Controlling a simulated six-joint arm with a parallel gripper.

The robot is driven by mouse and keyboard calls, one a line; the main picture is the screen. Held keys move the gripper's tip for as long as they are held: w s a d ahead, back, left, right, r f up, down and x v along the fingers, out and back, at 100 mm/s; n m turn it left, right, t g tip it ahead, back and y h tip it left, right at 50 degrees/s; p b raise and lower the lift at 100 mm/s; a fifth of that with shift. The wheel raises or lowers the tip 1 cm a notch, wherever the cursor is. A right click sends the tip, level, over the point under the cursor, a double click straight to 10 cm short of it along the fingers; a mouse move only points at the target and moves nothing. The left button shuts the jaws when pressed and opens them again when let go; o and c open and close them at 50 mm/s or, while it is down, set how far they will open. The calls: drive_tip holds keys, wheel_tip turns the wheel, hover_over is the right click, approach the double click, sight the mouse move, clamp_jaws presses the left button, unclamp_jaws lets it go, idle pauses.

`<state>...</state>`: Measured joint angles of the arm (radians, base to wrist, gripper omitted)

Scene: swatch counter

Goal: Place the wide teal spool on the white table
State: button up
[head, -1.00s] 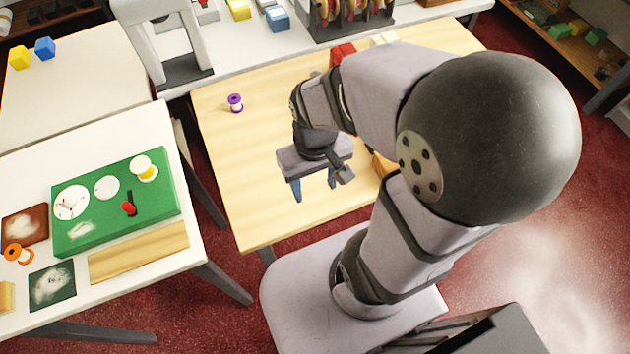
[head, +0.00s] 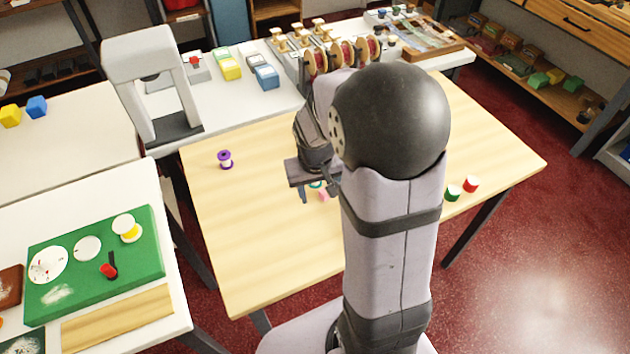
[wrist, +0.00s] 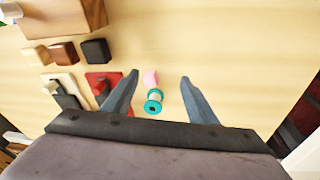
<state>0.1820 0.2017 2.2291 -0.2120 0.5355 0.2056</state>
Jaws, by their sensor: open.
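The teal spool (wrist: 153,103) lies on the light wood table; in the wrist view it shows teal flanges and a pale middle. In the head view only a sliver of teal (head: 316,184) shows beneath my gripper (head: 314,188). In the wrist view my gripper (wrist: 159,77) is open and empty, with the spool in the gap between its fingers but apparently below them. A white table (head: 90,190) stands at left with a green board on it; another white surface (head: 80,135) lies behind it.
A pink piece (wrist: 150,77) lies close by the teal spool. A purple spool (head: 225,159) stands on the wood table (head: 260,250). Green (head: 453,193) and red (head: 471,184) spools stand at its right. A green board (head: 150,245) with discs covers much of the left table.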

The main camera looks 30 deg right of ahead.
drive_tip(key=w+r+m+t, duration=0.2)
drive_tip(key=w+r+m, duration=0.1)
drive_tip(key=w, duration=0.2)
drive_tip(key=shift+w+d+x, duration=0.1)
drive_tip(key=shift+d+x, duration=0.15)
drive_tip(key=shift+x, duration=1.05)
drive_tip(key=shift+w+d+x, duration=0.1)
drive_tip(key=shift+d+x, duration=0.15)
drive_tip(key=shift+x, duration=1.05)
drive_tip(key=shift+d+x, duration=0.2)
drive_tip(key=shift+x, duration=1.15)
drive_tip(key=shift+r, duration=0.25)
drive_tip(key=c, duration=1.2)
drive_tip(key=shift+c, duration=0.2)
drive_tip(key=shift+p, duration=0.3)
wheel_tip(320, 180, up, 10)
drive_tip(key=shift+r+p, duration=0.1)
drive_tip(key=shift+p, duration=0.25)
